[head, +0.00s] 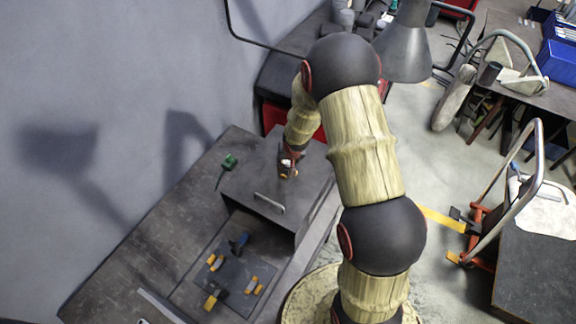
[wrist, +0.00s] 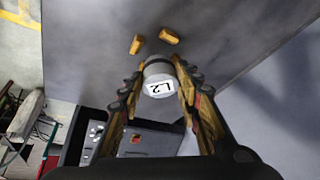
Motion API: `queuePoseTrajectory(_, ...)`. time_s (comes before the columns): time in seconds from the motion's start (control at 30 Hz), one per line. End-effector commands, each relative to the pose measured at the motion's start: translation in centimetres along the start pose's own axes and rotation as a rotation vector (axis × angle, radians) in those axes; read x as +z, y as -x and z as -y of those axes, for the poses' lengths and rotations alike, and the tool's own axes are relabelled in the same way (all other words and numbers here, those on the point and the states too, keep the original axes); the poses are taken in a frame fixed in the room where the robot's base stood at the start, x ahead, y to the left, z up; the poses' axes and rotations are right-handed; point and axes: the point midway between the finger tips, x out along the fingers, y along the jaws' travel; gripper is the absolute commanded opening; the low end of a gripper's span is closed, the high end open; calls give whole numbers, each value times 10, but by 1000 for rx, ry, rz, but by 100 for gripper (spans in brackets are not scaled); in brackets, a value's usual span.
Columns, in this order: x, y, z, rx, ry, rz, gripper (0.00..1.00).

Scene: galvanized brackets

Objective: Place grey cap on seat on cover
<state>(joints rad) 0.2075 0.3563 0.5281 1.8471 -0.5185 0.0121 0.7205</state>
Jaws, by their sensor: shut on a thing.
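My gripper (wrist: 160,78) is shut on the grey cap (wrist: 158,68), a short round piece with a white label marked "L2" facing the wrist camera. In the head view my gripper (head: 288,168) is over the dark grey cover (head: 245,180), a flat-topped box with a bar handle. The cap is too small there to make out clearly. In the wrist view two orange blocks (wrist: 169,36) stand on a dark grey surface just beyond the cap. The seat itself cannot be made out, and I cannot tell whether the cap touches anything.
A green-handled tool (head: 227,162) lies left of my gripper. A dark plate (head: 238,273) with several orange clamps and a blue piece is in front of the cover. The grey wall is at the left, and a lamp shade (head: 404,52) hangs behind my arm.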

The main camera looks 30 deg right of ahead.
Motion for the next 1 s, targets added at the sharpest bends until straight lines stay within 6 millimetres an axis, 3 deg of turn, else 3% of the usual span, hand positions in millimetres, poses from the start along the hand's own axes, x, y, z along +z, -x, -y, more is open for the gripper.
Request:
queuePoseTrajectory(0.2,11,-23,-2,0,1,0,6)
queuePoseTrajectory(0.67,13,-29,-2,0,1,0,6)
queuePoseTrajectory(0.7,13,-28,-2,0,1,1,36)
queuePoseTrajectory(1.0,13,-27,-2,0,0,1,52)
